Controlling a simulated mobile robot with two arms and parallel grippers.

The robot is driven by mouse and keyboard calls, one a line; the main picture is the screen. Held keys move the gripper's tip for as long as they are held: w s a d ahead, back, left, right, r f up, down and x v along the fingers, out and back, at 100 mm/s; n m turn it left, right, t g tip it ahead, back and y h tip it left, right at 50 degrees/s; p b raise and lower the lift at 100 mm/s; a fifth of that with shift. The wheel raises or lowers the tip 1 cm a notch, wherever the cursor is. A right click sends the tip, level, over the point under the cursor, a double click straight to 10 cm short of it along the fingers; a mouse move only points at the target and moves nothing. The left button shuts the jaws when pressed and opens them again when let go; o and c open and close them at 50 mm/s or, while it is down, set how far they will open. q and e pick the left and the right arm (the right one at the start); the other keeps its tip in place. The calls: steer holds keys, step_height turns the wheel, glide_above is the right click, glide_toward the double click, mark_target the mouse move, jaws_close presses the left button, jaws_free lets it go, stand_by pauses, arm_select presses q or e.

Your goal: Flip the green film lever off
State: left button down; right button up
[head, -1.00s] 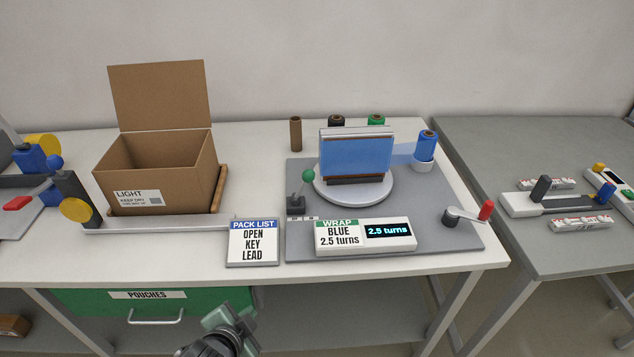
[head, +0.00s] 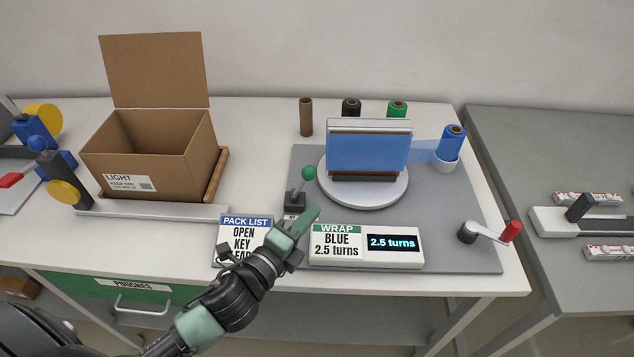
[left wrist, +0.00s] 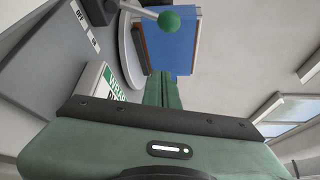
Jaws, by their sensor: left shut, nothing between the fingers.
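The film lever has a green ball knob (head: 309,173) on a metal stem and a dark base (head: 295,200). It stands at the left of the grey wrapping board, its stem leaning right. The knob also shows in the left wrist view (left wrist: 169,21). My left gripper (head: 312,213) is shut and empty, its tips in front of and just below the lever, apart from the knob. In the left wrist view the closed fingers (left wrist: 163,90) point toward the blue-wrapped item. Small labels by the lever base are partly hidden. My right gripper is not in view.
A blue-wrapped item (head: 367,150) stands on the round turntable (head: 395,192), with film running to the blue roll (head: 452,142). The WRAP display (head: 340,243) reads "2.5 turns", right of my gripper. A red-handled crank (head: 511,231) and an open carton (head: 140,165) flank the area.

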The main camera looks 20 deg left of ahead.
mark_target(303, 182)
arm_select(q)
steer(key=x, duration=0.3)
steer(key=p+x, duration=0.1)
steer(key=shift+w+r, duration=0.2)
steer(key=shift+w, duration=0.1)
steer(key=w+a+p, duration=0.1)
steer(key=w, duration=0.2)
steer(key=w+a+p, duration=0.1)
steer(key=shift+w+a+p, duration=0.35)
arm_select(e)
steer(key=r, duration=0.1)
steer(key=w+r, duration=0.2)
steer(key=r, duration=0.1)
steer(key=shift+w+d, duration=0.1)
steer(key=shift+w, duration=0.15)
arm_select(q)
steer(key=shift+f, duration=0.1)
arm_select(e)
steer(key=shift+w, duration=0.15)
